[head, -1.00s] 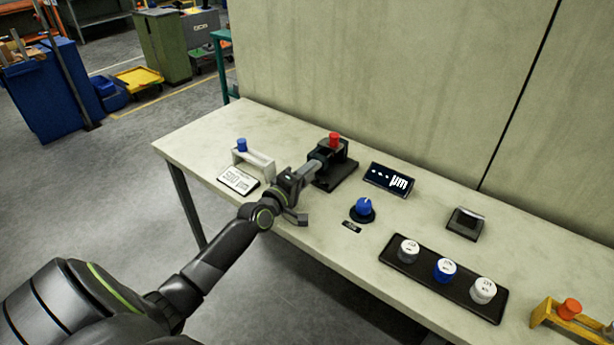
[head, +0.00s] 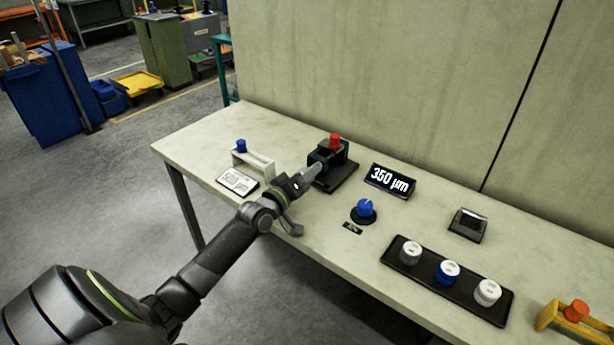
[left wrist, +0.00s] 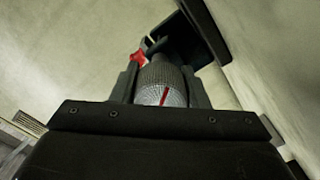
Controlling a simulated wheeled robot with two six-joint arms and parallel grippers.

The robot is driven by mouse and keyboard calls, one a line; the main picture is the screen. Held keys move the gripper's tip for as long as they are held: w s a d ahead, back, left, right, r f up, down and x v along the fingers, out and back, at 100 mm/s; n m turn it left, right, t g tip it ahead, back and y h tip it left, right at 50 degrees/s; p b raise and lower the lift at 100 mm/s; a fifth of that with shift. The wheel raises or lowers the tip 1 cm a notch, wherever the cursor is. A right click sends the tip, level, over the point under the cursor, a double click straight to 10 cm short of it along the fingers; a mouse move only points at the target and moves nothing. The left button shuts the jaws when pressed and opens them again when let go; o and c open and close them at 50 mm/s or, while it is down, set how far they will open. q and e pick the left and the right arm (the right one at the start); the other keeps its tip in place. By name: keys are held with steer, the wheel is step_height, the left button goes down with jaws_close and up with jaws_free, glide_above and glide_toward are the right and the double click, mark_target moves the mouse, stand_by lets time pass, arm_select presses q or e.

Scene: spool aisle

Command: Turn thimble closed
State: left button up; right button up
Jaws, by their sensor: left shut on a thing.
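The thimble (left wrist: 160,78) shows in the left wrist view as a knurled grey cylinder with a red line on its pale end. My left gripper (head: 316,166) is shut on it, one finger on each side. The thimble belongs to a black fixture (head: 341,176) with a red knob (head: 334,140) on top, at the back of the table. The gripper hides most of the thimble in the head view. A display (head: 390,181) to the right of the fixture reads 350 µm. My right gripper is not in view.
A white stand with a blue knob (head: 241,146) and a label card (head: 237,181) are to the left. A blue dial (head: 365,208) sits to the right. A black tray (head: 403,266) holds three round pieces. The wall (head: 380,80) rises behind the table.

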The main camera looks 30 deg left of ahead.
arm_select(q)
steer(key=shift+f, duration=0.1)
steer(key=o, duration=1)
steer(key=shift+s+a+p, duration=0.25)
steer(key=shift+s+p, duration=0.5)
steer(key=shift+s, duration=2.15)
steer(key=shift+s+a+p, duration=0.2)
steer(key=shift+s+p, duration=0.5)
steer(key=shift+s, duration=2.2)
steer(key=shift+s+a+p, duration=0.25)
steer(key=shift+s+p, duration=0.5)
steer(key=shift+s, duration=2.15)
